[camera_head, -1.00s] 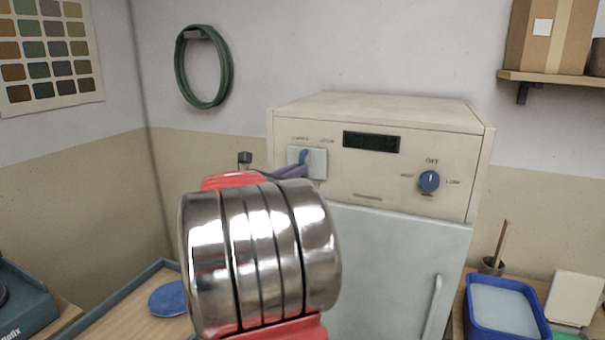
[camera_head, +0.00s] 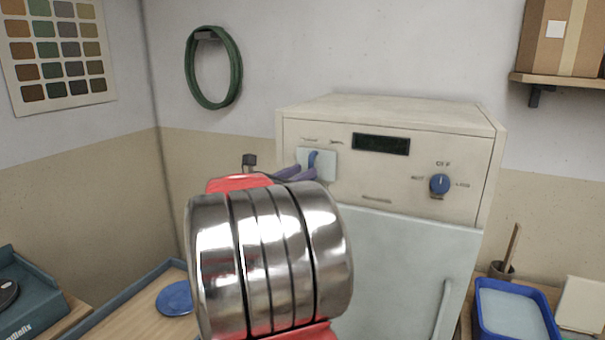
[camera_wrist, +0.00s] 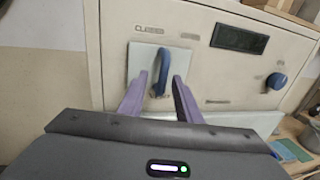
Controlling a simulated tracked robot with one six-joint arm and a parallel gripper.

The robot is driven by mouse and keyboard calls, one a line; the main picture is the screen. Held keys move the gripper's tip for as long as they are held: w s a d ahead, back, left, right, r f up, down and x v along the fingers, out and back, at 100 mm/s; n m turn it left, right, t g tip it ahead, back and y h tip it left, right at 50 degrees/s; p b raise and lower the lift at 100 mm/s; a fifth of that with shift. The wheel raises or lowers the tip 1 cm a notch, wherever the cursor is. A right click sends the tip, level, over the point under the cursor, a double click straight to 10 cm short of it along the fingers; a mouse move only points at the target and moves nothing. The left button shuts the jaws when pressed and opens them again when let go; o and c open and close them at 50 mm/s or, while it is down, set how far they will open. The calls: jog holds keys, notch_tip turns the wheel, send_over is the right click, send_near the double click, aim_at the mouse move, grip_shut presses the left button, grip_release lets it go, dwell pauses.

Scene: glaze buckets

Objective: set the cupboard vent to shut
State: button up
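The cupboard vent control is a blue lever (camera_head: 313,160) on a pale square plate (camera_head: 328,166) at the upper left of the cream cupboard front. In the wrist view the lever (camera_wrist: 161,70) stands roughly upright on its plate (camera_wrist: 139,62). A label reading about "CLOSED" is above left of it, and a blurred label is above right. My gripper (camera_head: 300,172) is at the plate. In the wrist view my gripper (camera_wrist: 156,80) is open, its two purple fingers apart on either side of the lever's lower part. I cannot tell whether either finger touches it.
A blue rotary knob (camera_head: 439,184) and dark display (camera_head: 381,144) share the panel. The pale door (camera_head: 405,255) below has a vertical handle. A blue tray (camera_head: 515,312) stands at right, a blue disc (camera_head: 175,298) at left. A green hose ring (camera_head: 239,68) hangs on the wall.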

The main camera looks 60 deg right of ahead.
jog(key=w+a, duration=0.1)
jog(key=a, duration=1.1)
jog(key=shift+w+a, duration=0.3)
jog(key=shift+a, duration=0.05)
jog(key=s+a+f+m+y, duration=0.2)
jog(key=f+m, duration=0.1)
jog(key=f, duration=0.2)
jog(key=s+a+f+m+y, duration=0.1)
jog(key=f+m+y, duration=0.15)
jog(key=f, duration=0.25)
jog(key=s+a+f+m+t+y, duration=0.1)
jog(key=a+f+m+y, duration=0.1)
jog(key=a+f+m, duration=0.3)
jog(key=s+a+f+m+y, duration=0.1)
jog(key=a+f+m+y, duration=0.15)
jog(key=a, duration=0.45)
jog(key=a+m+t+y, duration=0.3)
jog(key=a+t+y, duration=0.3)
jog(key=a, duration=2.3)
jog(key=shift+s+a+r+m+t+y, duration=0.3)
jog(key=shift+s+t+y, duration=0.15)
jog(key=shift+y, duration=0.95)
